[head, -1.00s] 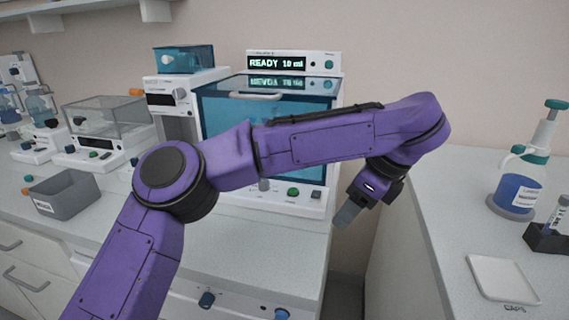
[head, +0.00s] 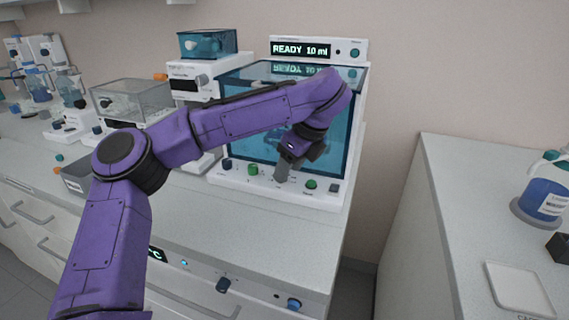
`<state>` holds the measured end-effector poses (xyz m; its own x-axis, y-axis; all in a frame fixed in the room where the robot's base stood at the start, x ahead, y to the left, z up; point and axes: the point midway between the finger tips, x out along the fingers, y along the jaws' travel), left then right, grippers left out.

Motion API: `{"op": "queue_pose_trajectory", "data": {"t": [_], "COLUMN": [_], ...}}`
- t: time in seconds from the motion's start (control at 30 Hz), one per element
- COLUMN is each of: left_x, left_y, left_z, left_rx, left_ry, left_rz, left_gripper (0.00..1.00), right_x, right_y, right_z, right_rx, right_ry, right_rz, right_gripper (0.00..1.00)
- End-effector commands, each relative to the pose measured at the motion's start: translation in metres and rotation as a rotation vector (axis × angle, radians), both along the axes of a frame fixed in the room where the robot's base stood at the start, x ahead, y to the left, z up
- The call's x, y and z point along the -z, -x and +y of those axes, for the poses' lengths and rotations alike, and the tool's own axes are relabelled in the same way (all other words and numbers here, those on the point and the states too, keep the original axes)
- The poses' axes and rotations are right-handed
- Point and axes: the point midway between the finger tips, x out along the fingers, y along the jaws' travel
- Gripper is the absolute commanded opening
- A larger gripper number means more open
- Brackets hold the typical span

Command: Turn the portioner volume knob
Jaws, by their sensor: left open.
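The portioner (head: 357,150) is a white bench unit with a teal window and a display (head: 300,50) reading "READY 10 ml". Its front ledge carries a dark blue knob (head: 227,164), a green knob (head: 252,169), another green knob (head: 311,184) and a dark control at the right end. The knob labels are too small to read. My right gripper is not in view.
A clear-lidded box (head: 130,100) and a white unit with a teal top (head: 207,43) stand left of the portioner. Below the bench front are more knobs (head: 223,285). A gap separates the right bench, which holds a blue bottle (head: 541,203) and a white tray (head: 518,288).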

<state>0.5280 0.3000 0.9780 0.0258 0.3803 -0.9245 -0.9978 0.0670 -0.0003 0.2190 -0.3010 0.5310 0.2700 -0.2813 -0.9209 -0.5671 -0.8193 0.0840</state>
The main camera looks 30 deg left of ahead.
Motion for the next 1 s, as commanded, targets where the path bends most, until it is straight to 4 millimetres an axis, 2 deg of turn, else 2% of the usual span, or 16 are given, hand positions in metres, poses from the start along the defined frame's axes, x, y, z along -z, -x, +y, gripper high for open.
{"op": "queue_pose_trajectory", "data": {"t": [0.1,0.2,0.43,0.47,0.6,0.63,1.0], "left_x": [0.003,0.010,0.011,0.011,0.011,0.011,0.013], "left_y": [-0.001,-0.001,-0.001,-0.001,-0.001,-0.001,-0.001], "left_z": [0.014,0.015,0.016,0.016,0.016,0.016,0.016], "left_rx": [0.002,0.002,0.001,0.001,0.001,0.001,0.049], "left_ry": [0.000,0.000,-0.001,-0.001,-0.001,-0.001,-0.001], "left_rz": [0.003,0.002,-0.001,-0.001,-0.001,-0.001,-0.001], "left_gripper": [0.53,0.53,0.53,0.49,0.04,0.00,0.00], "right_x": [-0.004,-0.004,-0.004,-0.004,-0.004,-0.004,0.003], "right_y": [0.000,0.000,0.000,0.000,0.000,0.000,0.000], "right_z": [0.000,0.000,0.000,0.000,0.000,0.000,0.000], "right_rx": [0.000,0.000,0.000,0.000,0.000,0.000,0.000], "right_ry": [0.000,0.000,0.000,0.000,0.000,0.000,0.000], "right_rz": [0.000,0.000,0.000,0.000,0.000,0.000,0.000], "right_gripper": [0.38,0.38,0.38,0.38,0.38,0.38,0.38]}}
